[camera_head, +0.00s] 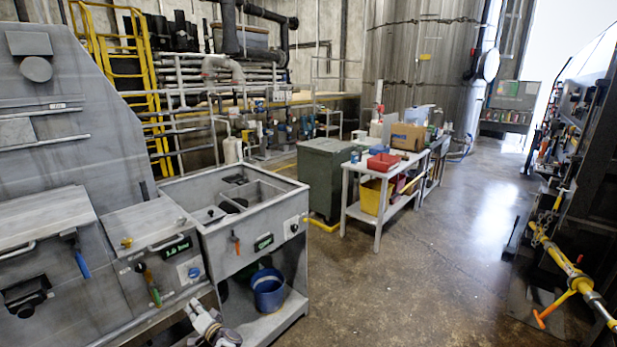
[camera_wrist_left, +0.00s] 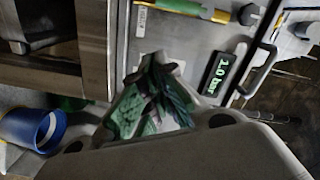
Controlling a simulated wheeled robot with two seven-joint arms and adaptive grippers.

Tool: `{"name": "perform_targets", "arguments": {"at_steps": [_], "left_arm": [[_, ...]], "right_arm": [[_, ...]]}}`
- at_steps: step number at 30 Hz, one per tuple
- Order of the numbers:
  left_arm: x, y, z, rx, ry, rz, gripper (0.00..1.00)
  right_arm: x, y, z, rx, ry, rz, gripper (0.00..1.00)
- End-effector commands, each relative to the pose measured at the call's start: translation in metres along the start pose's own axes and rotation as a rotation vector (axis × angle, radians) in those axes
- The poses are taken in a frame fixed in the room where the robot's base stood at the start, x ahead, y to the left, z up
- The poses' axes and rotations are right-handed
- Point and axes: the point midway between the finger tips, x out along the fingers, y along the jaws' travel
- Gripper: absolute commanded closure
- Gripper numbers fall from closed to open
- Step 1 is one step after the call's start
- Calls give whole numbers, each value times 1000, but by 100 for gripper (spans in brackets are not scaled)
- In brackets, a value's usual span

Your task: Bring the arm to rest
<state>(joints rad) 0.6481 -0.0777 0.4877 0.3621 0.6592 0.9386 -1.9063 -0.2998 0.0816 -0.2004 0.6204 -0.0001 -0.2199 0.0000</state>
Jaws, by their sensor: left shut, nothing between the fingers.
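My left gripper (camera_head: 212,328) is at the bottom edge of the head view, in front of the grey compactor panels. Its fingers are shut and hold nothing. The left wrist view shows the closed green-grey finger pads of the gripper (camera_wrist_left: 155,100) close up. Behind them is a panel with a lit pressure display (camera_wrist_left: 216,75), which also shows in the head view (camera_head: 176,249). The gripper looks apart from the panel, but the gap is hard to judge. My right gripper is in neither view.
A grey sink unit (camera_head: 223,244) stands right of the gripper, with a blue bucket (camera_head: 268,289) on its lower shelf. Levers with blue (camera_head: 82,264), green and orange handles stick out from the fronts. A white table (camera_head: 346,212) stands farther back.

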Motion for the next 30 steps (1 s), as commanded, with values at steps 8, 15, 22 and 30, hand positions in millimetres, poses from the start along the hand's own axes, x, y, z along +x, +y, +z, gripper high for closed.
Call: {"name": "perform_targets", "arguments": {"at_steps": [8, 15, 22, 30], "left_arm": [[-1, 17, -7, -273, 20, 81, 100], [-4, 39, -20, -503, 43, 195, 100], [-8, 58, -36, -709, 51, 319, 100], [-17, 78, -60, -917, 43, 485, 100]], "right_arm": [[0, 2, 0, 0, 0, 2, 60], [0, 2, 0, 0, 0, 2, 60], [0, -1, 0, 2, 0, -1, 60], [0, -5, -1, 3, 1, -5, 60]]}}
